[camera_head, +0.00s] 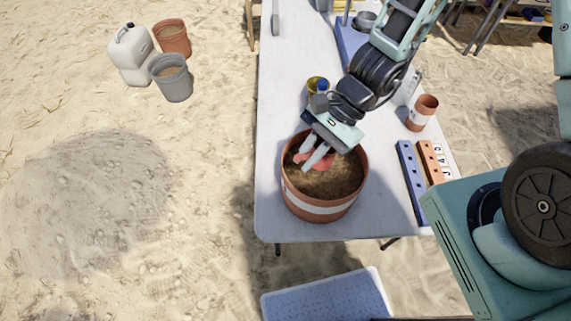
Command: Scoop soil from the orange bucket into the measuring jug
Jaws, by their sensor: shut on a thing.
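The orange bucket (318,207), with a white band around it, stands near the front left of the table and holds brown soil (325,185). My gripper (310,158) reaches down over the bucket's mouth from the upper right. It is shut on a red tool (326,162), apparently a scoop, which lies low inside the rim at the soil. The fingers cover part of it, and I cannot tell if it holds soil. A whitish object (414,88) stands partly behind my arm; I cannot tell whether it is the measuring jug.
A small yellow pot (317,84) with a blue item stands behind the bucket. An orange cup (424,108), a blue rack (411,180) and an orange rack (431,160) are at the right. A white crate (325,296) is below the table's front edge. Table space left of the bucket is narrow.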

